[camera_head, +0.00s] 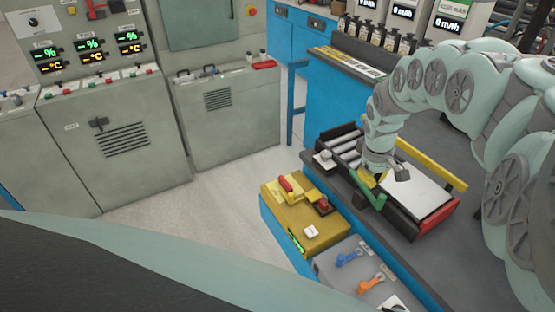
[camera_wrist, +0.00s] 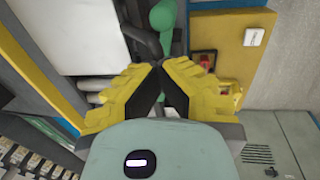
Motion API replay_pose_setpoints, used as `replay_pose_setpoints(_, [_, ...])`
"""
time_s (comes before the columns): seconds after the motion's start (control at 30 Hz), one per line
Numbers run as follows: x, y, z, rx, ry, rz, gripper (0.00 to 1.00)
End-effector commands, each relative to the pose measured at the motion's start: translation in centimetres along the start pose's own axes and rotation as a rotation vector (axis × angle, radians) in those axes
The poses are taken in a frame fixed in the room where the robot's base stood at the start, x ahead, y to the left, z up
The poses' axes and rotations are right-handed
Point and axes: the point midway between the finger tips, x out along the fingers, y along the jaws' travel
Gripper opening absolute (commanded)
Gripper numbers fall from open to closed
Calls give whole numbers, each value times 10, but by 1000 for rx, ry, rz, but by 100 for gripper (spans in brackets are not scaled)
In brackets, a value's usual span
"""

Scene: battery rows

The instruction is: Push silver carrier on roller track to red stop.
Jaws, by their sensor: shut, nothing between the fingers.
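The silver carrier (camera_head: 424,189) is a flat pale plate on the right part of the roller track. Bare rollers (camera_head: 340,144) show at the track's left end. The red stop (camera_head: 438,217) is at the track's near right end, close to the carrier's edge; I cannot tell whether they touch. My gripper (camera_head: 372,180) has yellow fingers and is shut and empty, just left of the carrier near a green handle. In the wrist view my fingertips (camera_wrist: 157,67) meet, with the carrier (camera_wrist: 82,35) at upper left and the green handle (camera_wrist: 162,18) just above.
A yellow box (camera_head: 322,238) with a red-handled switch and buttons stands left of the track. A yellow rail (camera_head: 431,165) runs along the track's far side. Blue and orange levers (camera_head: 369,285) are in front. Grey floor (camera_head: 235,195) is open at left.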

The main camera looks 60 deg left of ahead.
Motion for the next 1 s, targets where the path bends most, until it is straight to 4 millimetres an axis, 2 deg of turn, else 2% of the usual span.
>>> replay_pose_setpoints(0.03, [6, 0, 7, 5, -13, -5, 0])
replay_pose_setpoints(0.47, [5, 0, 8, 6, -14, -5, 0])
replay_pose_setpoints(0.87, [2, 0, 3, 3, -6, -2, 40])
replay_pose_setpoints(1.0, [2, 0, 2, 2, -5, -2, 41])
